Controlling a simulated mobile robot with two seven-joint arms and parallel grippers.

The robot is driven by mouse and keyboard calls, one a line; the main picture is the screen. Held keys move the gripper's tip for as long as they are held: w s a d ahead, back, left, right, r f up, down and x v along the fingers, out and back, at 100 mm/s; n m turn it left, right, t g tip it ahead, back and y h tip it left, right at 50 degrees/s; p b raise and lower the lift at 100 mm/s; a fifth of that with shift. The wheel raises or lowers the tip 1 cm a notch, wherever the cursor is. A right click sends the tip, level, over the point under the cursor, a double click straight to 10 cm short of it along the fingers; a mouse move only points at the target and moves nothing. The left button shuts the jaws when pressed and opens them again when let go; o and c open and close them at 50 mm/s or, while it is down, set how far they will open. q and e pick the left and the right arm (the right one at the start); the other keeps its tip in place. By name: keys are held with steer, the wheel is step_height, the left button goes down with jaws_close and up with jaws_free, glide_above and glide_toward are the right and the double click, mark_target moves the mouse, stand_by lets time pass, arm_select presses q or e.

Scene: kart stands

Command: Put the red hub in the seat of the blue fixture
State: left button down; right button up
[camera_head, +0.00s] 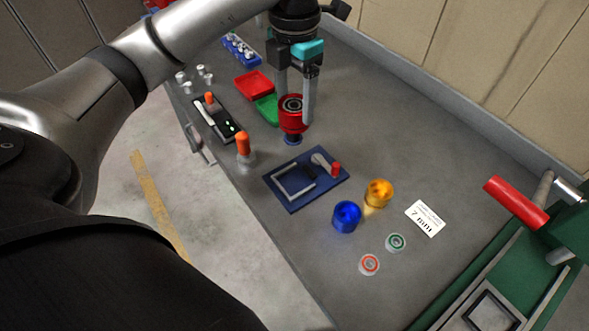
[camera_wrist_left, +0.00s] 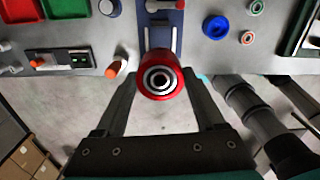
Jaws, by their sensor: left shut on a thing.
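My left gripper (camera_head: 296,106) is shut on the red hub (camera_head: 291,124), a round red piece with a ringed top and a dark lower end. The hub is held up off the bench, and in the left wrist view it sits between the fingers (camera_wrist_left: 160,80). The blue fixture (camera_head: 332,186) is a dark blue plate on the bench, with a grey square frame and a red-tipped grey clamp lever. In the head view it lies below the hub and apart from it. In the left wrist view the hub partly hides the fixture (camera_wrist_left: 163,18). My right gripper is not in view.
An orange-knobbed post (camera_head: 243,145) stands left of the fixture. A blue cylinder (camera_head: 346,216) and an amber cylinder (camera_head: 379,192) stand to its right, near two small rings and a white card (camera_head: 425,218). Red (camera_head: 254,84) and green trays lie behind. Green equipment with a red handle (camera_head: 515,203) is at right.

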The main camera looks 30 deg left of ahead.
arm_select(q)
step_height(320, 180, down, 19)
steer(key=shift+f+b, duration=0.2)
steer(key=shift+b, duration=0.4)
steer(key=shift+f, duration=0.2)
jaws_free()
steer(key=shift+r, duration=0.2)
step_height(320, 180, up, 12)
stand_by(0.4)
